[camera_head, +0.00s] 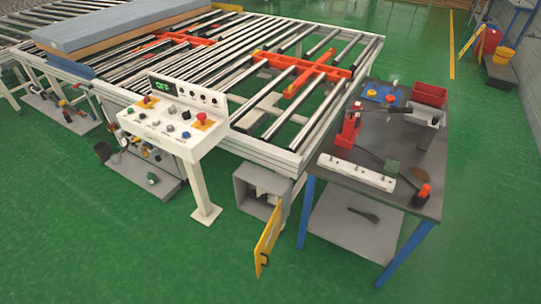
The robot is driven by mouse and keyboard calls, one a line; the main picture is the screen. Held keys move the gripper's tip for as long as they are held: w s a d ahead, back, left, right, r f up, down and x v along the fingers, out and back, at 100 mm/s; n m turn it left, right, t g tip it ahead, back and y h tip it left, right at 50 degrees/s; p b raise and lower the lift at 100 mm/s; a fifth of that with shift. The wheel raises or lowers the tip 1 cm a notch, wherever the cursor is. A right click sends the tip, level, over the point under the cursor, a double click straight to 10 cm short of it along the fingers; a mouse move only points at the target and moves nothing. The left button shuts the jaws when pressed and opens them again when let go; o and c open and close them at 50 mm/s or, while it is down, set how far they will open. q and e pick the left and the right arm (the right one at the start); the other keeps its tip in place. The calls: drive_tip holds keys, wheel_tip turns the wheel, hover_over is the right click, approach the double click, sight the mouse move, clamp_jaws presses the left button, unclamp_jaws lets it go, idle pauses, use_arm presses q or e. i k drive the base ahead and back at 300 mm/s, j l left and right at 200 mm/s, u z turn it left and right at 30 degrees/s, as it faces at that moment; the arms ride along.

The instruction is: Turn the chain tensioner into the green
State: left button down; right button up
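No part clearly reads as the chain tensioner, and no green tension mark can be made out. A grey box (243,196) stands on the floor at the conveyor's near corner. Its yellow door (268,243) hangs open toward me. Small pale parts inside the box are too dark and small to name. Neither of my grippers is in view.
The roller conveyor (262,148) carries a blue-grey mattress (125,25) at far left. A white control panel (172,125) on a post shows "OFF". A workbench (345,155) with tools and a red bin (430,94) stands right. Green floor (120,250) in front is clear.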

sight(263, 198)
drive_tip(key=i+j+z, duration=0.1)
drive_tip(key=i+j, duration=0.5)
drive_tip(key=i+j+z, duration=0.15)
drive_tip(key=i+j, duration=0.15)
drive_tip(key=j, duration=0.15)
drive_tip(key=i+j, duration=0.3)
drive_tip(key=i+j+z, duration=0.15)
drive_tip(key=i+j, duration=0.15)
drive_tip(key=j, duration=0.15)
drive_tip(key=i+j, duration=0.25)
drive_tip(key=j, duration=0.2)
drive_tip(key=i+j+z, duration=0.15)
drive_tip(key=j, duration=0.25)
drive_tip(key=i, duration=0.1)
